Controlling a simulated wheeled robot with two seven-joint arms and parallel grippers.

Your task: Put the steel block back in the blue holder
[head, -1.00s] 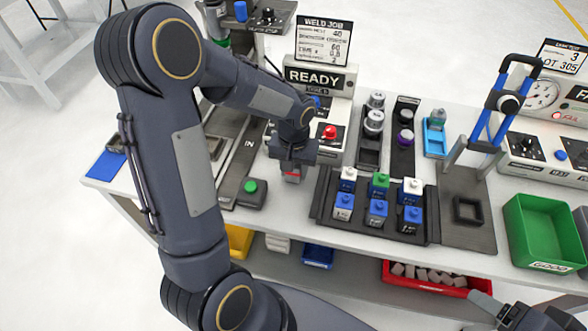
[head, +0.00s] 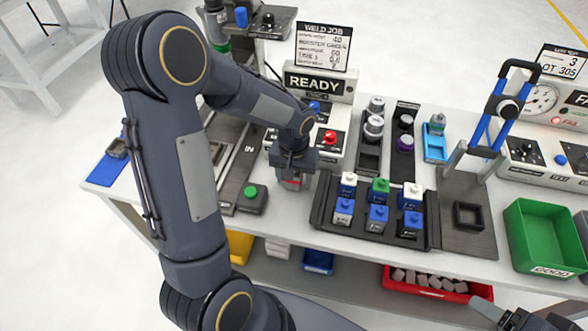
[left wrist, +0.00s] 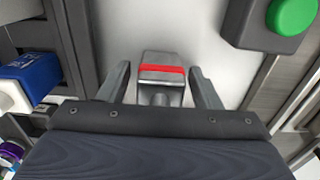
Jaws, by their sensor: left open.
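A grey steel block with a red band (left wrist: 162,73) stands on the light tabletop in the left wrist view. In the head view only its lower part (head: 291,184) shows under my left gripper (head: 293,174). In the left wrist view my left gripper (left wrist: 160,88) is open, with one finger on each side of the block and a gap on both sides. My right gripper (head: 497,313) is partly cut off at the bottom right.
A green-button box (head: 251,198) is close on the left. Behind are the READY unit (head: 318,83) and a red-button box (head: 331,139). A green bin (head: 545,230) is far right.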

